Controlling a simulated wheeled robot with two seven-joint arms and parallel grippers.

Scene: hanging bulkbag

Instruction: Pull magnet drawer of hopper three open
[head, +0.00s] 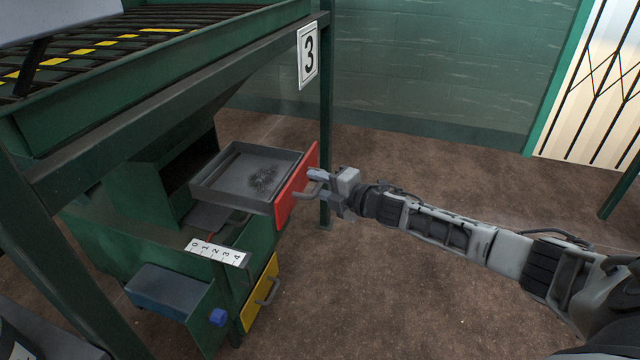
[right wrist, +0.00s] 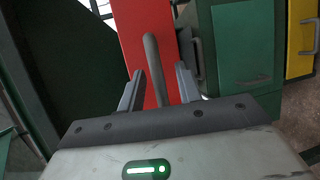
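The magnet drawer (head: 245,170) under the sign with a 3 (head: 308,54) stands pulled out of the green hopper housing. It is a grey tray with dark particles on its floor and a red front (head: 297,187). A grey bar handle is on the red front, which also shows in the right wrist view (right wrist: 153,65). My right gripper (head: 316,184) is at this handle. In the right wrist view its two fingers (right wrist: 158,88) stand either side of the bar, with gaps visible, so it looks open. My left gripper is not in view.
A yellow front with a handle (head: 262,295) and a blue box (head: 168,290) sit below the drawer. A white scale marked 0 to 4 (head: 216,251) lies beside it. A green post (head: 326,110) stands close behind the red front.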

